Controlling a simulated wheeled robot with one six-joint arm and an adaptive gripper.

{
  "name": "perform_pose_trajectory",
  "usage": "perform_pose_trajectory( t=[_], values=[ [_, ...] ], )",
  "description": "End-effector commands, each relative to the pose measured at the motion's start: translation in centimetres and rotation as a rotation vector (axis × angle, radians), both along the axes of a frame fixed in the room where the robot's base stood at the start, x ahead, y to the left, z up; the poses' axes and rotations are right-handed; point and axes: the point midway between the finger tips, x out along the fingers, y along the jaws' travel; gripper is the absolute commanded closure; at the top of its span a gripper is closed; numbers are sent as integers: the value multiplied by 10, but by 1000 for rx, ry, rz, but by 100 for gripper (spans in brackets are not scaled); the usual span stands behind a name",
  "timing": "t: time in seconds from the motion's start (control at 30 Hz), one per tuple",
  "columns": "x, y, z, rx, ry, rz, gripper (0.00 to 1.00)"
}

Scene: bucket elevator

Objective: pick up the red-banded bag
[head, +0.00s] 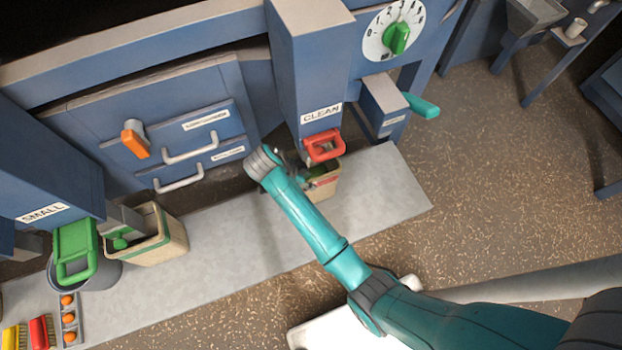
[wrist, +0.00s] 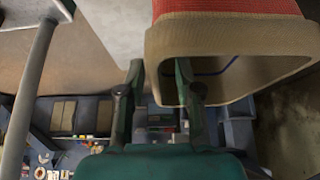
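The red-banded bag (head: 328,187) stands on the pale strip under the CLEAN spout, partly behind my arm. In the wrist view the tan bag rim (wrist: 235,30) fills the upper right, with its red band at the top edge and its mouth open. My gripper (wrist: 160,80) is open. Its right finger overlaps the bag's mouth and its left finger is outside, with the bag's left wall showing between them. Whether either finger touches the wall I cannot tell. In the head view my gripper (head: 290,163) is at the bag's left, partly hidden by my wrist.
The red handle (head: 323,146) of the CLEAN spout hangs close above the bag. A second tan bag (head: 157,240) and a grey bucket (head: 88,272) stand at the left by the SMALL spout. A teal lever (head: 421,105) juts out at the right. The strip between the bags is clear.

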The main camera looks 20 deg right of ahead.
Motion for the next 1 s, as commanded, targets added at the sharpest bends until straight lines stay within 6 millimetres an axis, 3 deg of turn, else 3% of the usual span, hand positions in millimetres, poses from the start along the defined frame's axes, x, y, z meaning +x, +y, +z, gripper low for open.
perform_pose_trajectory(
  t=[0.47,1.0],
  values=[
    [-4,-26,-44,-1,1,-2,66],
    [-3,-26,-47,0,0,-1,66]
  ],
)
